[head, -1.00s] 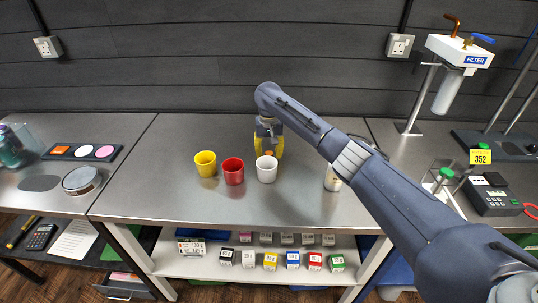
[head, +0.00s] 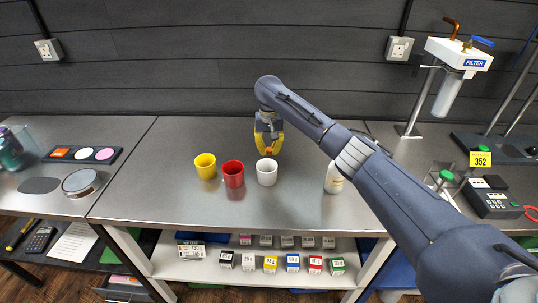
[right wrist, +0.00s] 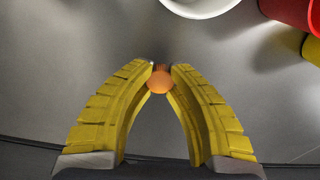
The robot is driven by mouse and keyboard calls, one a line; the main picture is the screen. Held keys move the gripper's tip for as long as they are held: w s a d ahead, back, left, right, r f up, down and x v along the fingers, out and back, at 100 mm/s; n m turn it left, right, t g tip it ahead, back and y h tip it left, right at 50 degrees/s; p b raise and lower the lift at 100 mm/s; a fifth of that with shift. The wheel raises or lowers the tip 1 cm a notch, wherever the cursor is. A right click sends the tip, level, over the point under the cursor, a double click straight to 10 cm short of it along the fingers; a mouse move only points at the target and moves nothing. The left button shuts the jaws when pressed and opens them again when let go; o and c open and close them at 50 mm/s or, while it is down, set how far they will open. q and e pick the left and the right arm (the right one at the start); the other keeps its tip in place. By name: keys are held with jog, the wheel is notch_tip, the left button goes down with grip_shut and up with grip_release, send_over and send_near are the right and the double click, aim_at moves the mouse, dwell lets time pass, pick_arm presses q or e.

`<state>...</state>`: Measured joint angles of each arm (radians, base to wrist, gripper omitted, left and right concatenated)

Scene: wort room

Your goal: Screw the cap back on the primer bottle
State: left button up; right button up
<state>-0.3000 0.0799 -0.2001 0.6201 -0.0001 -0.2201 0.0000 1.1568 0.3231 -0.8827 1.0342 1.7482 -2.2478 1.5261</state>
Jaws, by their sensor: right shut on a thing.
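My right gripper (head: 269,148) has yellow fingers and is shut on a small orange cap (right wrist: 159,80), held at the fingertips. In the head view it is over the middle of the steel table, just behind the white cup. A white bottle (head: 334,181), which looks like the primer bottle, stands upright on the table to the right of the gripper, apart from it. My right forearm hides the bottle's top in the head view. My left gripper is not in view.
A yellow cup (head: 205,166), a red cup (head: 233,174) and a white cup (head: 266,172) stand in front of the gripper. A filter stand (head: 458,54) is at the back right. The table (head: 150,172) is clear left of the cups.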

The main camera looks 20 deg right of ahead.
aim_at(269, 149)
notch_tip(269, 149, up, 17)
dwell(0.4)
dwell(0.6)
